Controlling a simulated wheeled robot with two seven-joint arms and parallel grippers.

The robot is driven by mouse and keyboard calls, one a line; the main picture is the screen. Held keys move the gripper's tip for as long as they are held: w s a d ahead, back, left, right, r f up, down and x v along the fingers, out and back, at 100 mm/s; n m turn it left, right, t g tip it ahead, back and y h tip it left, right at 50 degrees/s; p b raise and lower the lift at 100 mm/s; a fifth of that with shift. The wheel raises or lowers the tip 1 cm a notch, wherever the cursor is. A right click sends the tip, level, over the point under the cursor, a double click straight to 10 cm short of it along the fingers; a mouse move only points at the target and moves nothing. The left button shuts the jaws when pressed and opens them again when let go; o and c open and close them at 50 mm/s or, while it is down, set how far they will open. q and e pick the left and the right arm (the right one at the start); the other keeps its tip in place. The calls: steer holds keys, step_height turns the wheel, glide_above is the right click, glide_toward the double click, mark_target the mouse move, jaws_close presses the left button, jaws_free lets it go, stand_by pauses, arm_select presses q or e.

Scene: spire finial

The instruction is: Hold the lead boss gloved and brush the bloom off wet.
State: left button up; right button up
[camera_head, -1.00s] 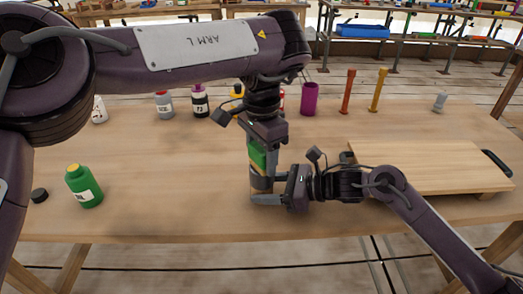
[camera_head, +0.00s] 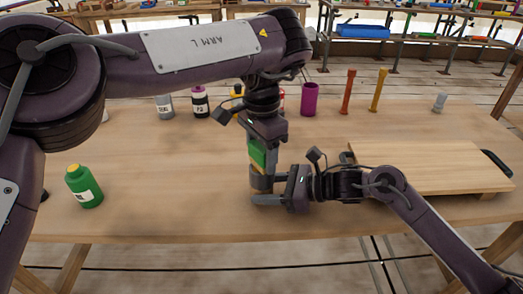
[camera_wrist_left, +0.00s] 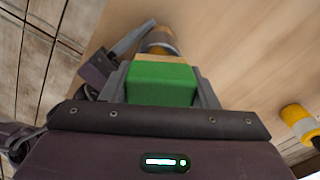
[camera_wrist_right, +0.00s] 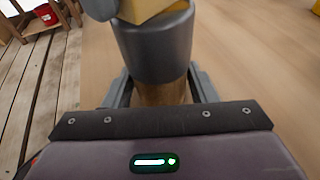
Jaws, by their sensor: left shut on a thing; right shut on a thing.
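My left gripper (camera_head: 259,158) is shut on a green block with a yellow-tan underside (camera_head: 258,153), pointing down; the block fills the jaws in the left wrist view (camera_wrist_left: 160,82). My right gripper (camera_head: 264,192) is shut on a grey, cylindrical lead boss with a brown lower part (camera_head: 262,181), held upright above the table's front area. In the right wrist view the grey boss (camera_wrist_right: 157,50) rises from between the fingers. The yellow side of the block (camera_wrist_right: 150,12) is at its top and appears to touch it. Whether either is wet cannot be told.
A green bottle with a yellow cap (camera_head: 84,187) stands at the left of the table (camera_head: 160,200). Several bottles and a purple cup (camera_head: 309,98) stand along the back. Two upright rods, red (camera_head: 347,92) and yellow (camera_head: 378,90), stand behind a wooden board (camera_head: 425,165) at right.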

arm_select(q)
steer(key=shift+s, duration=0.7)
steer(key=shift+w, duration=1.15)
steer(key=shift+s, duration=1.1)
steer(key=shift+w, duration=1.1)
steer(key=shift+s+r, duration=0.1)
steer(key=shift+s, duration=0.45)
steer(key=a+r, duration=0.5)
steer(key=r, duration=0.2)
